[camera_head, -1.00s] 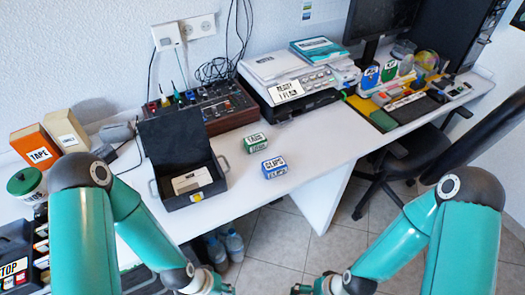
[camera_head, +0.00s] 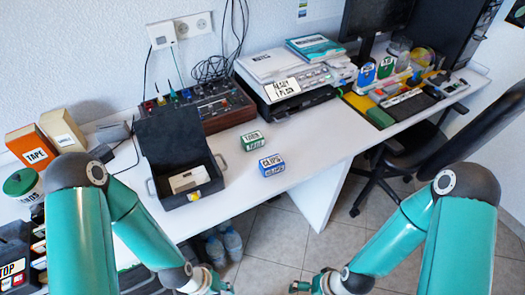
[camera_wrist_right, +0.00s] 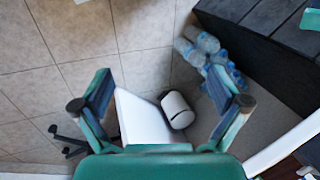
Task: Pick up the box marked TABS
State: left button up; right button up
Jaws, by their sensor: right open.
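A small green box (camera_head: 252,141) with a white label lies on the white desk; its lettering is too small to read surely as TABS. A small blue box (camera_head: 272,165), whose label seems to read CLIPS, lies just in front of it. My left gripper (camera_head: 225,289) shows only partly at the bottom edge of the head view, and its jaws cannot be made out. My right gripper (camera_head: 303,287) is low at the bottom edge, apart from both boxes. In the right wrist view it is open and empty (camera_wrist_right: 162,103), above the floor.
An open black case (camera_head: 190,192) stands left of the boxes. A printer (camera_head: 290,85) stands behind them. The desk (camera_head: 232,160) is clear around the boxes. A black chair (camera_head: 420,150) stands at right. Bottles (camera_head: 232,240) stand below the desk.

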aim_at(250, 142)
jog(key=z, duration=0.9)
jog(key=i, duration=0.15)
jog(key=u, duration=3.05)
jog(key=i, duration=0.25)
jog(key=u, duration=2.15)
jog(key=k, duration=0.8)
jog(key=z, duration=0.3)
jog(key=k, duration=1.3)
jog(key=z, duration=0.5)
jog(key=k, duration=0.35)
jog(key=z, duration=0.35)
